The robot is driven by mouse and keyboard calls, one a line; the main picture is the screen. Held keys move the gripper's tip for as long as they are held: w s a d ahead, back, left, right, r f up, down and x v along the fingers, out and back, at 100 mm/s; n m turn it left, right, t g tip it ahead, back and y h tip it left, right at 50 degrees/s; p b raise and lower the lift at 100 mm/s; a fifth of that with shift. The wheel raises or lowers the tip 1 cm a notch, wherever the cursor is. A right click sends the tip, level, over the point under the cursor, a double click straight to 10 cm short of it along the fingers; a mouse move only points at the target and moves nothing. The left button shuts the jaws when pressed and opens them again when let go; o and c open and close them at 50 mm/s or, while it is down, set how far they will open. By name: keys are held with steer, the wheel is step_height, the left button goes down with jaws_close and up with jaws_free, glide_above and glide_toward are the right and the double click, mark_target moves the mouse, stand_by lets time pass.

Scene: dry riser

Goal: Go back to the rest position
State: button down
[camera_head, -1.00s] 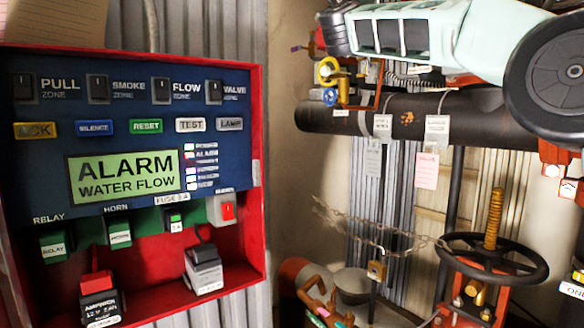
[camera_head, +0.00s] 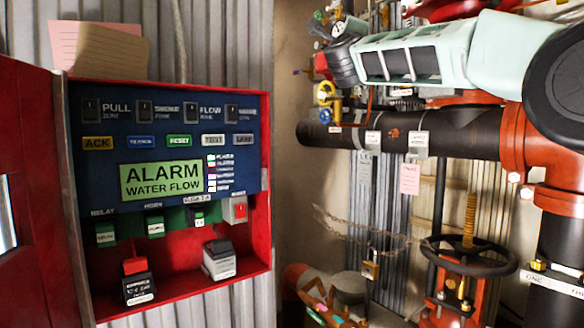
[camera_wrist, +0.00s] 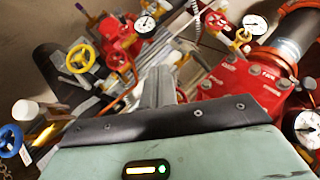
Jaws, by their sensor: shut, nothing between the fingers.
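My gripper (camera_wrist: 160,80) shows in the wrist view as grey fingers closed together, with nothing between them. It points toward red pipework, gauges and a yellow handwheel (camera_wrist: 80,59), and I cannot tell its distance from them. In the head view my mint-green arm reaches in from the right, across the upper right in front of the pipes. Its dark end is near a gauge (camera_head: 341,28); the fingertips cannot be made out there.
A red alarm cabinet (camera_head: 268,180) hangs at left, its door (camera_head: 25,200) open; its display reads "ALARM WATER FLOW". A dark horizontal pipe (camera_head: 450,132) runs below my arm. A black handwheel (camera_head: 468,258) and a chain with a padlock (camera_head: 370,270) are lower right.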

steer(key=s+d+f+n+g+y, duration=0.15)
steer(key=f+n+g+y, duration=0.25)
steer(key=f+n, duration=0.75)
steer(key=s+d+f+n+g+y, duration=0.15)
steer(key=f+n+g+y, duration=0.35)
steer(key=f, duration=1.2)
steer(key=s+d+f+n+g+h, duration=0.2)
steer(key=s+d+f+n+g, duration=0.3)
steer(key=s+f, duration=0.6)
steer(key=s+d+f+n+g+h, duration=0.1)
steer(key=s+d+f+g+h, duration=0.15)
steer(key=s+d+f, duration=0.7)
steer(key=s+d+f+n+g, duration=0.15)
steer(key=s+f+g, duration=0.25)
steer(key=s+f, duration=0.75)
steer(key=s+a+r+n+g+p, duration=0.1)
steer(key=s+a+r+n+p, duration=0.2)
steer(key=s+a, duration=0.4)
steer(key=s+a+r+n+g+p, duration=0.2)
steer(key=s+a+r+n, duration=0.3)
steer(key=a, duration=0.6)
steer(key=s+r+p, duration=0.1)
steer(key=s+r, duration=0.1)
steer(key=s, duration=0.1)
steer(key=shift+a+y, duration=0.2)
steer(key=shift+y, duration=0.15)
